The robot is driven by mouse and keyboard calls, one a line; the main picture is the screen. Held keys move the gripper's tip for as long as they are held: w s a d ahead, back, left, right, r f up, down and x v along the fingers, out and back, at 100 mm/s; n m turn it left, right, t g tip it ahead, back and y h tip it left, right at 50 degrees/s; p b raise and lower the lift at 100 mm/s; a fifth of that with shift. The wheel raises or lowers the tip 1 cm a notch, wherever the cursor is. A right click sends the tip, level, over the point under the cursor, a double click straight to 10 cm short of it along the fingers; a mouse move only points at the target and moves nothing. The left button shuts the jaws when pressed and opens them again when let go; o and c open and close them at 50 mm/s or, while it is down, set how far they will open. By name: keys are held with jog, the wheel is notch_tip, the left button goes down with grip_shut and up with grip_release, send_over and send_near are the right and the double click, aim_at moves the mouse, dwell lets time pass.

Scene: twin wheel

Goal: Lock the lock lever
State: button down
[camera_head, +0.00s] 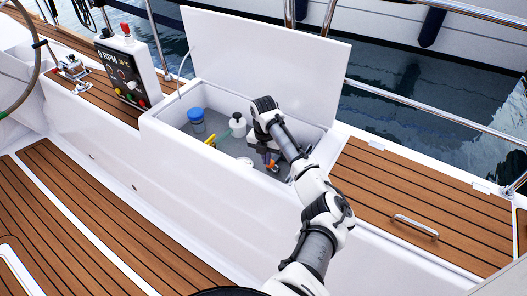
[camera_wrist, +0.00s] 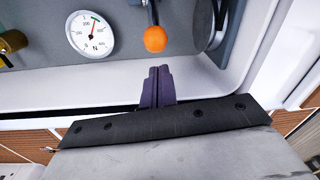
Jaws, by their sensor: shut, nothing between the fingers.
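A lever with an orange ball knob (camera_wrist: 155,39) hangs from a grey panel at the top middle of the wrist view. I cannot tell for sure if it is the lock lever. My gripper (camera_wrist: 158,68) is shut and empty, its dark fingertips pointing at the panel, just below the orange knob and apart from it in the picture. In the head view my arm bends down into an open white locker (camera_head: 160,135). My fingertips cannot be made out clearly there. A small orange and blue part (camera_head: 269,161) shows under my wrist.
A round gauge (camera_wrist: 90,34) sits left of the knob, a dark round part (camera_wrist: 204,22) right of it. The locker holds a blue-lidded jar (camera_head: 196,118) and a white bottle (camera_head: 238,124). Its raised lid (camera_head: 265,60) stands behind. A control box (camera_head: 128,72) stands left.

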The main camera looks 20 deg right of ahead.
aim_at(273, 167)
jog(key=shift+s+f, duration=0.1)
jog(key=shift+f, duration=2.2)
jog(key=shift+r, duration=0.1)
